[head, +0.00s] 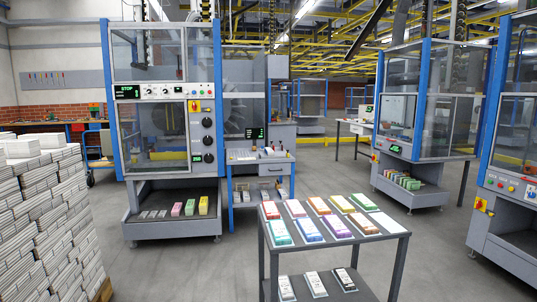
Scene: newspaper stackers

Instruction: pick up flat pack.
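Several flat packs lie in two rows on the grey top of a small two-level table (258,222) in front of me. The back row has a red pack (270,210), a pale pink one (295,208), an orange one (318,205), a yellow one (341,203) and a green one (364,200). The front row has a teal pack (279,232), a blue one (307,230), a purple one (336,227), a red one (363,223) and a pale one (388,222). Which one is meant cannot be told. My gripper is not in view.
Three black-and-white packs (315,284) lie on the table's lower shelf. Tall stacks of newspapers (40,205) stand at left. A blue-framed machine (165,110) stands behind, with more machines (425,110) at right. Grey floor (180,270) is clear left of the table.

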